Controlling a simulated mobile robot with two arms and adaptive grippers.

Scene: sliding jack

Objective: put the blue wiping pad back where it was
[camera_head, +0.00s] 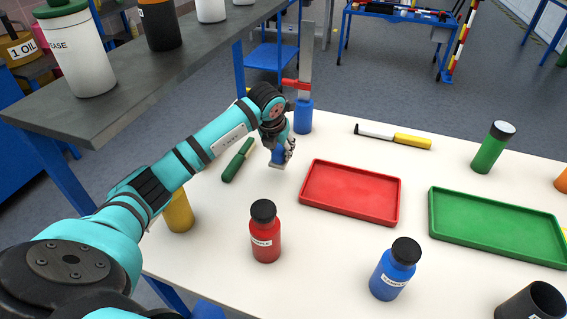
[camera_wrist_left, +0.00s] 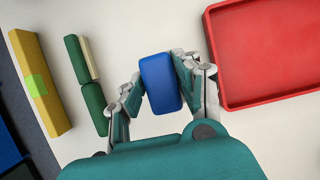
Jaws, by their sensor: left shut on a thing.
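The blue wiping pad (camera_head: 277,156) is between the fingers of my left gripper (camera_head: 280,152), just left of the red tray in the head view. In the left wrist view the blue pad (camera_wrist_left: 160,82) sits upright between both fingers of the left gripper (camera_wrist_left: 158,88), which is shut on it. The pad is low over the white table (camera_head: 215,245); I cannot tell if it touches the top. My right gripper is not in view.
A green-handled tool (camera_head: 237,162) lies left of the gripper. The red tray (camera_head: 349,213) is close on the right, with a green tray (camera_head: 500,232) beyond. A red bottle (camera_head: 264,235), blue bottle (camera_head: 392,272) and yellow cylinder (camera_head: 178,213) stand nearer.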

